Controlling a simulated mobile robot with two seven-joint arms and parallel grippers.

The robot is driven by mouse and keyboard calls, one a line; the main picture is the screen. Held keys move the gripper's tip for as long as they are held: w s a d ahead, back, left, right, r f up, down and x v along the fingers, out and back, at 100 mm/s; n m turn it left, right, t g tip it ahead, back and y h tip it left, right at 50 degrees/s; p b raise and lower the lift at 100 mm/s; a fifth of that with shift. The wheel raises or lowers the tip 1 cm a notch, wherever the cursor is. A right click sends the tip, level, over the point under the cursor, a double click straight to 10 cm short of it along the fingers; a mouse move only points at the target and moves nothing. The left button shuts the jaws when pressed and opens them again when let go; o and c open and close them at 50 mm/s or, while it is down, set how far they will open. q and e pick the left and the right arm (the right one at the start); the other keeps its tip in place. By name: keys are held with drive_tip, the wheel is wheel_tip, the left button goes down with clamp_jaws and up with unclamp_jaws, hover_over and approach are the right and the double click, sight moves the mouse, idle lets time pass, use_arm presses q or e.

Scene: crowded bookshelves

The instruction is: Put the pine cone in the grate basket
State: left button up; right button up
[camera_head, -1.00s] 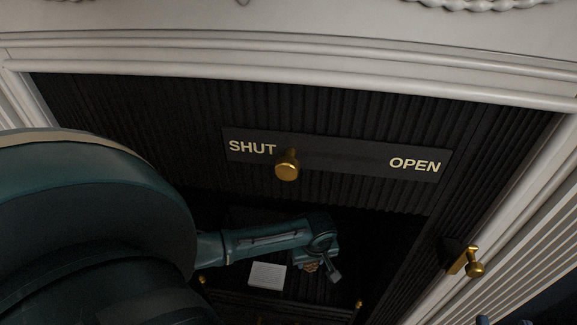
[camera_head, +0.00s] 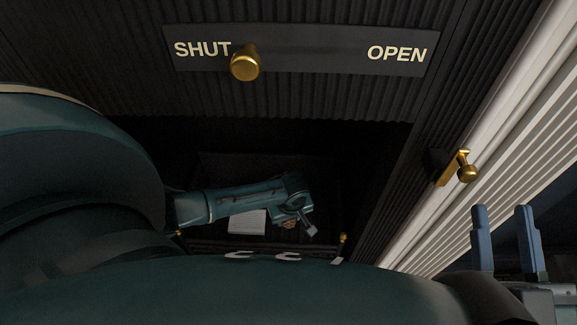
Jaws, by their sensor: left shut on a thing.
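My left gripper (camera_head: 302,217) is inside the dark fireplace opening, shut on a small brown thing, seemingly the pine cone (camera_head: 289,223). Only a bit of the pine cone shows below the gripper. The dark grate basket (camera_head: 205,243) is low in the opening, with small brass knobs at its front corners. The gripper appears over or just behind its front rail; I cannot tell whether the cone touches the basket. My arm hides part of the basket's front. My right gripper (camera_head: 507,243), with two blue fingers apart, is open and empty at the lower right, outside the fireplace.
A white block (camera_head: 247,222) lies beside my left gripper. Above is a ribbed black panel with a SHUT/OPEN plate (camera_head: 310,50); its brass knob (camera_head: 245,63) is near SHUT. A brass handle (camera_head: 464,167) juts out at the right side. White slatted trim (camera_head: 500,150) borders the right.

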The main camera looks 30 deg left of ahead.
use_arm(q)
drive_tip(key=shift+f, duration=0.1)
drive_tip(key=o, duration=0.9)
drive_tip(key=shift+o, duration=0.2)
drive_tip(key=r+p, duration=0.1)
drive_tip(key=r, duration=0.1)
drive_tip(key=r+p, duration=0.2)
drive_tip(key=shift+s+d+r, duration=0.15)
drive_tip(key=shift+d+r, duration=0.05)
drive_tip(key=shift+r, duration=0.1)
drive_tip(key=r+p, duration=0.1)
drive_tip(key=r, duration=0.1)
drive_tip(key=r+p, duration=0.1)
drive_tip(key=r, duration=0.1)
drive_tip(key=r+p, duration=0.1)
drive_tip(key=r, duration=0.1)
drive_tip(key=shift+s+d+r, duration=0.1)
drive_tip(key=shift+s+d, duration=0.2)
drive_tip(key=shift+d, duration=0.1)
drive_tip(key=shift+s+d+r+p, duration=0.1)
drive_tip(key=shift+r+p, duration=0.35)
drive_tip(key=shift+r, duration=0.25)
use_arm(e)
drive_tip(key=shift+s+d+f+g+h, duration=0.2)
drive_tip(key=shift+s+f+g+h, duration=0.15)
drive_tip(key=shift+h, duration=0.25)
drive_tip(key=shift+s+d+f+g+h, duration=0.1)
drive_tip(key=shift+d+f+g+h, duration=0.15)
drive_tip(key=shift+f+h, duration=0.3)
drive_tip(key=shift+r, duration=0.1)
